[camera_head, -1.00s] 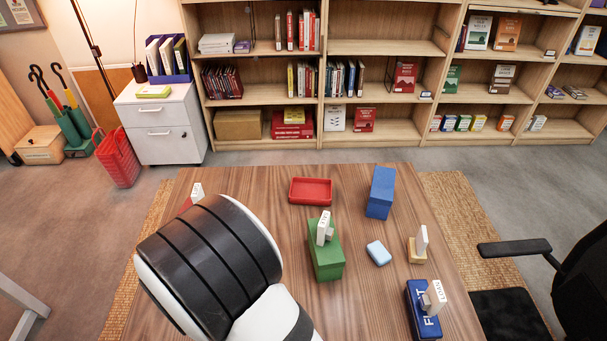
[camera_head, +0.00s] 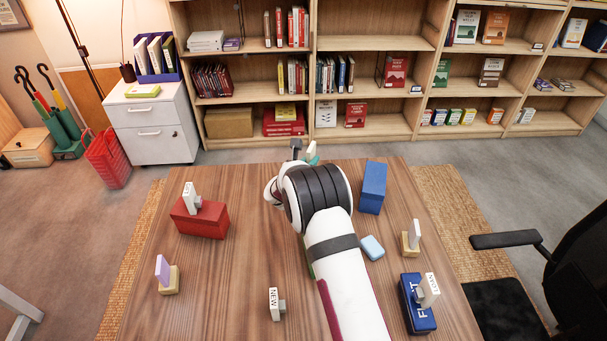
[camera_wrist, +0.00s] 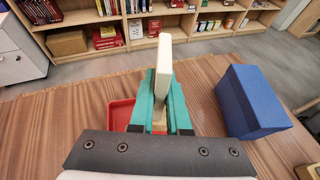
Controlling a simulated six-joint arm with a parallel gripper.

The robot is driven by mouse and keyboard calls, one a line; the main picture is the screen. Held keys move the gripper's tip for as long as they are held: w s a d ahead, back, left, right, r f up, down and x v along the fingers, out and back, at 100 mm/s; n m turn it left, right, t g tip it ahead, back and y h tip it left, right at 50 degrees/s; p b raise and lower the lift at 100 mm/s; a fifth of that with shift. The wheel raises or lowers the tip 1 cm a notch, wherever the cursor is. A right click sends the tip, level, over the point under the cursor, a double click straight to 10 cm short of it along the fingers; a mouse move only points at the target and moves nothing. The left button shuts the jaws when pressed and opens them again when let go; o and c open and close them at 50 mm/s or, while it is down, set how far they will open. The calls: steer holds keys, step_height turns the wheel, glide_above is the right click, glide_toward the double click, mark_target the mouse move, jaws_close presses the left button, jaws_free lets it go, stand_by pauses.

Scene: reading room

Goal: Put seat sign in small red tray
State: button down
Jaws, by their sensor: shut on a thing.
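My gripper (camera_wrist: 160,112) has teal fingers shut on an upright, pale sign (camera_wrist: 164,68); its lettering is not readable here. In the head view the gripper shows beyond my arm, with the pale sign (camera_head: 311,147) at its tip. The small red tray (camera_wrist: 121,112) lies on the table below and to the left of the fingers in the wrist view, partly hidden by them. The held sign appears above the table; its exact height over the tray cannot be told. My arm hides the tray in the head view.
A blue box (camera_head: 373,187) stands close right of the gripper. A red box (camera_head: 201,219) with a sign, a lilac sign (camera_head: 162,270), a NEW sign (camera_head: 274,303), a light-blue block (camera_head: 372,247) and a dark-blue box (camera_head: 412,308) are around the table.

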steer(key=shift+w+a+f, duration=0.15)
steer(key=shift+a+f, duration=0.2)
steer(key=shift+f, duration=0.55)
steer(key=shift+w+a+f, duration=0.2)
steer(key=shift+a+f, duration=0.1)
steer(key=shift+f, duration=0.55)
steer(key=shift+w+a+f, duration=0.15)
steer(key=shift+a+f, duration=0.2)
steer(key=shift+f, duration=0.55)
steer(key=c, duration=0.9)
jaws_free()
steer(key=shift+f, duration=0.1)
